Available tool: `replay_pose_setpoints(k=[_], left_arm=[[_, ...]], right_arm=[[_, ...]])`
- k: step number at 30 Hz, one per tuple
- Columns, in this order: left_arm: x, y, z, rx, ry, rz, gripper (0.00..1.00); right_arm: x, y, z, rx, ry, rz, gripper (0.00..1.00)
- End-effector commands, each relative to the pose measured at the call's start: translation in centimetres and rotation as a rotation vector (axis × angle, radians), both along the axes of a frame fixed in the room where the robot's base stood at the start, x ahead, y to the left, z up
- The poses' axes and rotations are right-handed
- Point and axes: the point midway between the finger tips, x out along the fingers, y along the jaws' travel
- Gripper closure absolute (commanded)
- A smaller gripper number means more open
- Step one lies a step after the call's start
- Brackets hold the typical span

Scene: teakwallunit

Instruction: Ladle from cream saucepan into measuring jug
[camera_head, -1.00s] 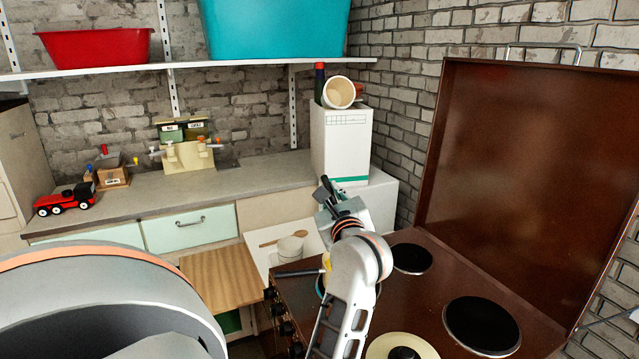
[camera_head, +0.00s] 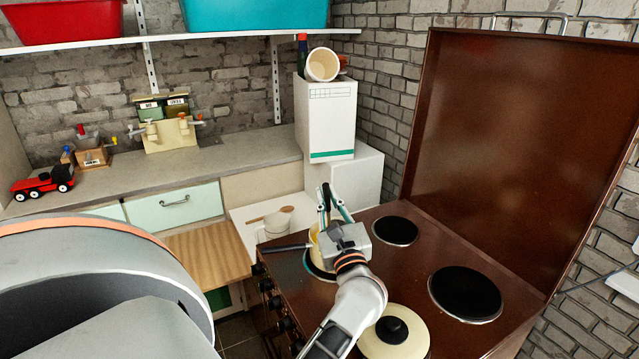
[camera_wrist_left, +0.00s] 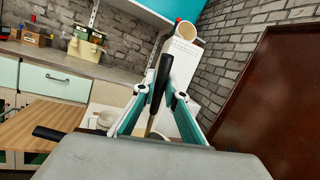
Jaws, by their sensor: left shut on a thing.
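The cream saucepan (camera_head: 314,238) stands on the near-left part of the hob, its dark handle pointing left. My left gripper covers much of it. The left gripper (camera_head: 327,203) is above the pan and shut on the black handle of the ladle (camera_wrist_left: 160,80). The handle stands nearly upright between the fingers, with a thin shaft running down below it. The ladle's bowl is hidden. A whitish vessel (camera_head: 278,225), probably the measuring jug, stands left of the pan on a white surface. My right gripper is not in view.
A cream lid (camera_head: 368,344) with a black knob lies on the hob's front. Two bare hotplates (camera_head: 466,293) are on its right. The raised brown hob cover (camera_head: 520,150) bounds the right. A wooden spoon (camera_head: 262,218) lies by the vessel. A white box (camera_head: 326,115) stands behind.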

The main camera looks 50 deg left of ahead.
Motion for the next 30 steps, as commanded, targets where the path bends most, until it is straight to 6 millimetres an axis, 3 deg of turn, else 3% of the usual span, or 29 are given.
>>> replay_pose_setpoints(k=[7, 12, 30], left_arm=[[0.1, -1.7, -3.0, 0.101, 0.004, -0.003, 1.00], [0.1, -2.0, -4.3, 0.121, 0.007, -0.002, 1.00], [0.1, -2.0, -4.8, 0.120, 0.006, -0.001, 1.00]], right_arm=[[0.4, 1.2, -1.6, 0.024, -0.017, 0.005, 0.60], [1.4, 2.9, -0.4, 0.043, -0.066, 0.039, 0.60], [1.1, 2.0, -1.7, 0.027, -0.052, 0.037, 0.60]])
